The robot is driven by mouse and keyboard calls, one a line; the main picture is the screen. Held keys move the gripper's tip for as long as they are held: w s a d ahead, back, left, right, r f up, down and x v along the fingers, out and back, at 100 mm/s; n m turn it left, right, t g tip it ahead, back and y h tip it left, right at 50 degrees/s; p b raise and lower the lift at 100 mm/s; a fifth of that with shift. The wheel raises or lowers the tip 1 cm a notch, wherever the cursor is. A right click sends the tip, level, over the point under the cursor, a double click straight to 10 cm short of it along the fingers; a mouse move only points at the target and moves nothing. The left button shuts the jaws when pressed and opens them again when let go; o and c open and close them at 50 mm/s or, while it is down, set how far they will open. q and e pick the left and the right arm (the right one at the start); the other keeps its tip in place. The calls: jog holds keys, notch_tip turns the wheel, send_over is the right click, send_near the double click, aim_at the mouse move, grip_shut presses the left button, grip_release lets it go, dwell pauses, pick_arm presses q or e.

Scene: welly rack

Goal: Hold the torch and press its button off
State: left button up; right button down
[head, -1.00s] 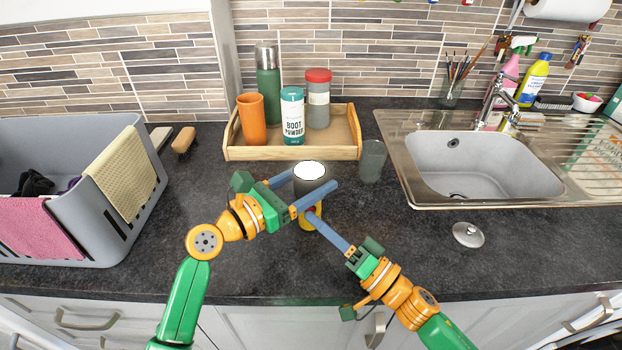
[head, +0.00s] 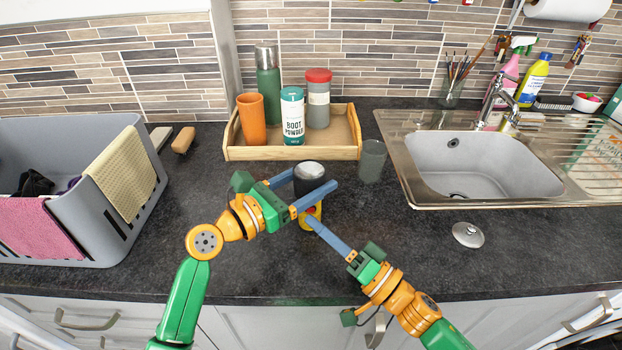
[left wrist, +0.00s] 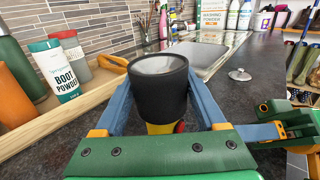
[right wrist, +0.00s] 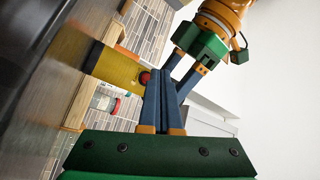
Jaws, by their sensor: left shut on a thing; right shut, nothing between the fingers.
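The torch (head: 309,170) stands upright with its lens facing up. Its head is black, its body (right wrist: 118,70) yellow, and its lens looks grey and unlit. My left gripper (head: 314,183) is shut on the torch, with one finger on each side of it, as the left wrist view (left wrist: 162,85) also shows. My right gripper (head: 309,217) is shut and empty. Its fingertips are at the red button (right wrist: 145,77) on the torch's side, touching or almost touching; I cannot tell which. The torch's lower end is largely hidden in the head view.
A wooden tray (head: 240,153) with an orange cup, green flask, boot powder and red-lidded jar stands behind. A glass (head: 371,161) stands right of the torch. A sink (head: 485,165) and metal lid (head: 468,234) lie further right. A grey basket (head: 85,240) stands left.

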jog(key=s, duration=0.6)
jog(key=shift+d, duration=0.2)
pick_arm(q)
jog(key=o, duration=1.4)
